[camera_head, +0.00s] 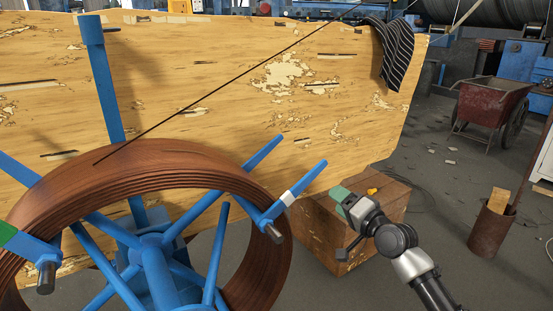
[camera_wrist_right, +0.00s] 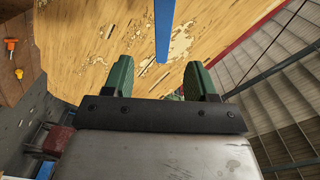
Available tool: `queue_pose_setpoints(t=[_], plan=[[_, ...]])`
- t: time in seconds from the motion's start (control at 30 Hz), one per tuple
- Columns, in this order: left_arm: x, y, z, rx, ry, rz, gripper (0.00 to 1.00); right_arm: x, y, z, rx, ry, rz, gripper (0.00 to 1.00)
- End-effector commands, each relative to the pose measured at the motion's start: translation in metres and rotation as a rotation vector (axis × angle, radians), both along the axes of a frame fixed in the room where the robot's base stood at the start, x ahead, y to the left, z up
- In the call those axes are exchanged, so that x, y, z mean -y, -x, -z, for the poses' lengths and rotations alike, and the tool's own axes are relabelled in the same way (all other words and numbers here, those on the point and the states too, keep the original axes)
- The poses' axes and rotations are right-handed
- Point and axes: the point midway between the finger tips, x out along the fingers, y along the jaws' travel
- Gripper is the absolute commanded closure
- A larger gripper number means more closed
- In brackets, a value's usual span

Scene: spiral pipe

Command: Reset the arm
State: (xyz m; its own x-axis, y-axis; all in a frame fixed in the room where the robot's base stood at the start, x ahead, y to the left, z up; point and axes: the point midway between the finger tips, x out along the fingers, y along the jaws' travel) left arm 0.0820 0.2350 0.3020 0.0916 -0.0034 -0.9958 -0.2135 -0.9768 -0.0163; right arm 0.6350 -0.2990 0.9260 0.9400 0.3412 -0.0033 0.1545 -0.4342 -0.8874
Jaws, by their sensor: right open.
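My right gripper (camera_head: 342,199) comes in from the lower right in the head view, in front of a wooden crate and to the right of the reel. In the right wrist view its two green fingers (camera_wrist_right: 159,80) stand wide apart with nothing between them. The reel has blue spokes (camera_head: 152,262) and a coil of brown pipe (camera_head: 160,160) wound around it. My right gripper is apart from the reel. My left gripper is not in view.
A wooden crate (camera_head: 318,240) with a small orange piece (camera_head: 372,191) on top stands behind my right gripper. A large worn wooden panel (camera_head: 220,90) stands behind the reel, with a striped cloth (camera_head: 394,55) over it. A red cart (camera_head: 490,100) and rusty bin (camera_head: 492,228) are at the right.

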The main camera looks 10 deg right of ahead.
Motion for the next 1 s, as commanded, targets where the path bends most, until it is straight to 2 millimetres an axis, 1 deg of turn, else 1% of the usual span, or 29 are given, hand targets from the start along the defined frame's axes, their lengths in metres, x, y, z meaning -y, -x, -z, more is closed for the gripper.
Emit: queue_pose_setpoints(t=[0.07, 0.17, 0.27, 0.3, 0.33, 0.37, 0.4, 0.47, 0.5, 0.57, 0.6, 0.67, 0.7, 0.77, 0.8, 0.87, 0.9, 0.97, 1.0], plan=[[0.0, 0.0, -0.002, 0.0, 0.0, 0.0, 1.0, 0.001, -0.001, 0.009, -0.016, 0.011, 0.009, 0.43], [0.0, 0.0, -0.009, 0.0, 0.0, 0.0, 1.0, 0.006, -0.001, 0.044, -0.07, 0.06, 0.041, 0.43], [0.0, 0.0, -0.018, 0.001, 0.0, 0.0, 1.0, 0.013, 0.005, 0.106, -0.167, 0.154, 0.085, 0.43], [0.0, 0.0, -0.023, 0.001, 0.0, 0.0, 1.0, 0.016, 0.012, 0.136, -0.214, 0.204, 0.099, 0.43], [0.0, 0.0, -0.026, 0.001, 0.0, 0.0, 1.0, 0.017, 0.019, 0.159, -0.25, 0.243, 0.106, 0.43], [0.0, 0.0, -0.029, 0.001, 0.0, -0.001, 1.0, 0.019, 0.026, 0.181, -0.285, 0.282, 0.112, 0.43], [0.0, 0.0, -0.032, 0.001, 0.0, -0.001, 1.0, 0.019, 0.038, 0.209, -0.331, 0.333, 0.115, 0.43], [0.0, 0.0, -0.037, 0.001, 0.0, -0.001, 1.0, 0.02, 0.059, 0.251, -0.4, 0.413, 0.111, 0.43], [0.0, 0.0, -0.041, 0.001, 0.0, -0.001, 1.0, 0.02, 0.076, 0.277, -0.446, 0.464, 0.103, 0.43], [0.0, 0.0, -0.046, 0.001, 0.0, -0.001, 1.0, 0.018, 0.103, 0.315, -0.512, 0.543, 0.082, 0.43], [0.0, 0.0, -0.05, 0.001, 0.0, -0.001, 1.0, 0.016, 0.123, 0.339, -0.556, 0.592, 0.064, 0.43], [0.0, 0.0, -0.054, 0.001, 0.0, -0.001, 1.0, 0.012, 0.156, 0.372, -0.619, 0.668, 0.028, 0.43], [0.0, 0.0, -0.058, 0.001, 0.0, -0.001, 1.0, 0.009, 0.179, 0.392, -0.66, 0.716, 0.0, 0.43], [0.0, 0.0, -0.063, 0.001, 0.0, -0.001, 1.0, 0.003, 0.215, 0.42, -0.717, 0.787, -0.05, 0.43], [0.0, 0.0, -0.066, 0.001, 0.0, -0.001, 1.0, 0.0, 0.241, 0.437, -0.755, 0.832, -0.088, 0.43], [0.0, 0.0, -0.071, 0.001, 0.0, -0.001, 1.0, -0.008, 0.281, 0.459, -0.805, 0.897, -0.151, 0.43], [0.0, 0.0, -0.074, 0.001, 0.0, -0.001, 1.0, -0.012, 0.309, 0.473, -0.838, 0.939, -0.196, 0.43], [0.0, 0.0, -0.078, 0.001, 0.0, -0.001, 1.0, -0.02, 0.351, 0.49, -0.882, 0.997, -0.269, 0.43], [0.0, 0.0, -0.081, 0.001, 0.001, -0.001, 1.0, -0.026, 0.379, 0.499, -0.909, 1.033, -0.322, 0.43]])
